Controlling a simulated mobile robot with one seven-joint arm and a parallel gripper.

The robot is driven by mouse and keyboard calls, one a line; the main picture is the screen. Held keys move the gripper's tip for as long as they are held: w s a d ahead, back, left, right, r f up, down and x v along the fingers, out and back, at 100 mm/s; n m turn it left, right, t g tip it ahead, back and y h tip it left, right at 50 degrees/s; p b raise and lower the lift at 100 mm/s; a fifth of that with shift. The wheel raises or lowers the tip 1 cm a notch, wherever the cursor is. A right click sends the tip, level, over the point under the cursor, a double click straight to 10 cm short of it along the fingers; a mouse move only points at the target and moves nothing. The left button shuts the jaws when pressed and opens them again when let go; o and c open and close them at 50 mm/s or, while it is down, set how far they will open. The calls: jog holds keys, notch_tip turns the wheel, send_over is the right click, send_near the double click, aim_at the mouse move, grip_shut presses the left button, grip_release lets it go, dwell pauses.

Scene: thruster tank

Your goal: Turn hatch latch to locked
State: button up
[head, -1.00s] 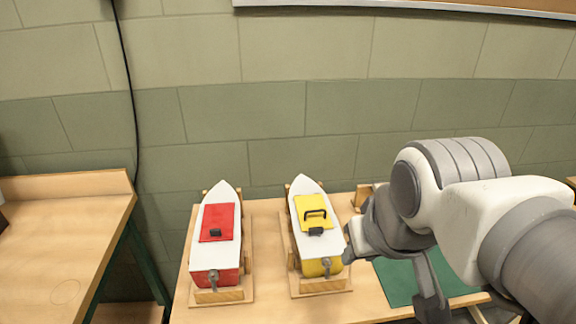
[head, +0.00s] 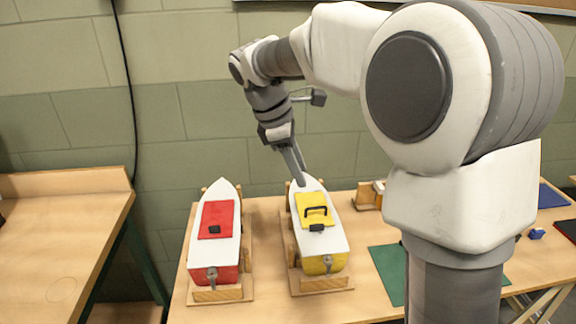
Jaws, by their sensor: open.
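A white and yellow model boat (head: 326,240) sits in a wooden cradle on the table. Its yellow hatch (head: 309,199) has a black handle (head: 315,211) and a small black latch (head: 316,228) at the near edge. A white and red boat (head: 214,257) stands to its left with a red hatch (head: 216,213) and a black latch (head: 214,230). The latch positions are too small to read. My gripper (head: 302,176) points down over the bow of the yellow boat, beyond the hatch, holding nothing visible. Its fingers look close together from this angle.
My arm crosses the right side and hides part of the table. A green mat (head: 386,272) lies right of the yellow boat. A small blue object (head: 537,234) lies further right. Another wooden bench (head: 65,220) stands at left, across a gap.

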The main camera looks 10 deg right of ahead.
aim_at(318, 225)
jog(key=w+d+f+b, duration=0.1)
jog(key=f, duration=0.5)
jog(key=w+d+f+n+b, duration=0.1)
jog(key=d+f, duration=0.1)
jog(key=f, duration=0.4)
jog(key=w+d+f+n+b, duration=0.1)
jog(key=d+f, duration=0.1)
jog(key=f, duration=0.5)
jog(key=shift+w+d+g, duration=0.2)
jog(key=shift+w+g, duration=0.2)
grip_shut()
